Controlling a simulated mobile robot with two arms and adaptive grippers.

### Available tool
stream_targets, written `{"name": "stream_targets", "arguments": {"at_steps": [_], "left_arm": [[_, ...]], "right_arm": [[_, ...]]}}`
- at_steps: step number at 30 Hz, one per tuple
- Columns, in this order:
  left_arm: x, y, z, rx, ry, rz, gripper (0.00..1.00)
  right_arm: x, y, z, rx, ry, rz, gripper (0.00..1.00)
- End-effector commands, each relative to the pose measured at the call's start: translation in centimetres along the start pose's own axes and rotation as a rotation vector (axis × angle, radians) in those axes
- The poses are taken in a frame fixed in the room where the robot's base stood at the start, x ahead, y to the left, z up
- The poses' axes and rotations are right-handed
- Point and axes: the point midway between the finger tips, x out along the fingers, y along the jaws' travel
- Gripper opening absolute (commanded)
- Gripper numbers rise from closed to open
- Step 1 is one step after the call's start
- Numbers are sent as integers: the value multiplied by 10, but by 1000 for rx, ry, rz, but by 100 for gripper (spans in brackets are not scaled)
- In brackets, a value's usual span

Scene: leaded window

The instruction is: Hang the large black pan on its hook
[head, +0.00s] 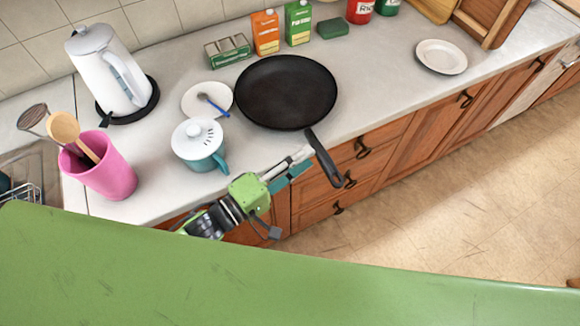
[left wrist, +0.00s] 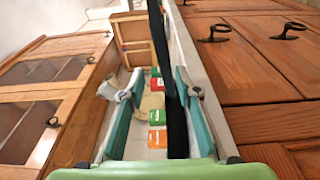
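The large black pan (head: 286,92) lies flat on the counter, and its handle (head: 325,160) sticks out over the front edge. My left gripper (head: 301,163) is just left of the handle in the head view, in front of the cabinets. In the left wrist view its teal fingers (left wrist: 157,110) are spread wide. A dark strip, which looks like the pan's edge or handle (left wrist: 170,75), shows between them, nearer the right finger. I cannot tell whether it touches. My right gripper and the hook are not in view.
A teal pot with white lid (head: 200,143), a saucer with a blue spoon (head: 207,99), a kettle (head: 108,75) and a pink utensil holder (head: 104,170) stand left of the pan. Cartons (head: 266,33) stand behind it. Counter right of it is clear up to a plate (head: 441,57).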

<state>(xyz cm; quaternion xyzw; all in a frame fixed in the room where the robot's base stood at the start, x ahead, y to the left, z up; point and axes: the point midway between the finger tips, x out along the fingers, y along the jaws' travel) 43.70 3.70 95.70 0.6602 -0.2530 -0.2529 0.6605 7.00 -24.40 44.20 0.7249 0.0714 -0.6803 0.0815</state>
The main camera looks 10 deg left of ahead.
Motion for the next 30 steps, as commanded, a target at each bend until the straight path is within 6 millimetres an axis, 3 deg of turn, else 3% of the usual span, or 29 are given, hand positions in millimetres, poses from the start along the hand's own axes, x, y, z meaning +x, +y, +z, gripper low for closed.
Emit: {"name": "stream_targets", "arguments": {"at_steps": [4,12,28,30], "left_arm": [[19,0,0,1,0,3,31],[46,1,0,2,1,1,31],[57,0,0,1,1,-1,31],[57,0,0,1,1,0,12]], "right_arm": [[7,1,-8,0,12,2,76],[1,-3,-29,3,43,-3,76],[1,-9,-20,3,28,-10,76],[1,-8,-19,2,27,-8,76]]}}
